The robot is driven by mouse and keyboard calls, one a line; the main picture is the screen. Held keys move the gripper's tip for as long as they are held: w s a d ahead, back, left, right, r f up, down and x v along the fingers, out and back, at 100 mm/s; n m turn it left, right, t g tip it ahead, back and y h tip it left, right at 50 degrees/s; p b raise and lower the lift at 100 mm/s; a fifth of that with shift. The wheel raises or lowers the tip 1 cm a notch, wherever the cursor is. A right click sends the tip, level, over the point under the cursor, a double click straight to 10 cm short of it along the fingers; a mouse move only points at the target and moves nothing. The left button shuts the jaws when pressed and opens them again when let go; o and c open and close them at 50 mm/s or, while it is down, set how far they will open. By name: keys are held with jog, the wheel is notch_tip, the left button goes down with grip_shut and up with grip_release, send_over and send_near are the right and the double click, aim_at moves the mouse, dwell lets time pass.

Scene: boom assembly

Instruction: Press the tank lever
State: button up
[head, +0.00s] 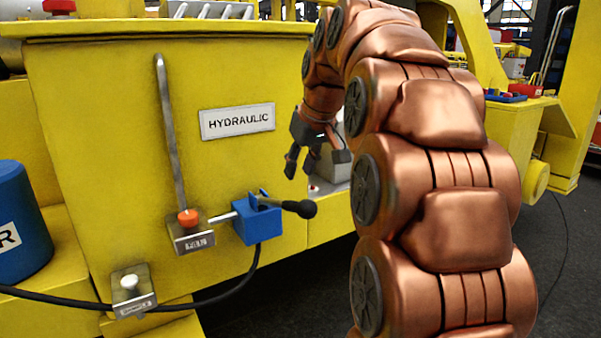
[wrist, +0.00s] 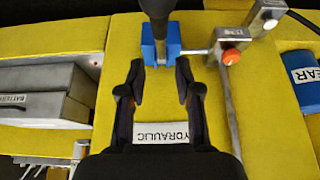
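The yellow hydraulic tank (head: 100,110) carries a white HYDRAULIC label (head: 238,121). On its lower front is a blue valve (head: 257,222) with a lever that has a black handle (head: 300,208) pointing out to the right. My gripper (head: 317,162) is open and empty, above and apart from the handle in the head view. In the wrist view the open fingers (wrist: 160,75) face the blue valve (wrist: 147,45), with the black handle (wrist: 155,8) at the top edge. I see no contact. The label is partly hidden by my gripper there.
Left of the valve are a grey upright pipe (head: 169,130) with an orange knob (head: 188,217) and a small metal fitting (head: 131,285). A black hose (head: 230,293) hangs below. A blue container (head: 18,225) stands at the far left. The grey battery box (wrist: 40,108) lies left in the wrist view.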

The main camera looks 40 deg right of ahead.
jog(key=shift+r, duration=0.1)
jog(key=shift+a, duration=0.2)
jog(key=shift+c, duration=1.4)
jog(key=shift+g+y, duration=0.4)
jog(key=shift+g, duration=0.4)
jog(key=s+a+f, duration=0.1)
jog(key=a+f, duration=0.1)
jog(key=s+a+f, duration=0.1)
jog(key=a+f, duration=0.1)
jog(key=s+a+f, duration=0.1)
jog(key=a+f, duration=0.1)
jog(key=a, duration=0.1)
grip_shut()
jog(key=s+a+f+g, duration=0.1)
jog(key=s+a+f, duration=0.3)
jog(key=s+f, duration=0.3)
jog(key=s+a+f+g, duration=0.2)
jog(key=s+a+f, duration=0.3)
jog(key=s+f, duration=0.2)
jog(key=s+a+f+n+g, duration=0.1)
jog(key=s+a+f, duration=0.3)
jog(key=s+f, duration=0.4)
jog(key=s+g, duration=0.1)
jog(key=s, duration=0.2)
jog(key=shift+a, duration=0.2)
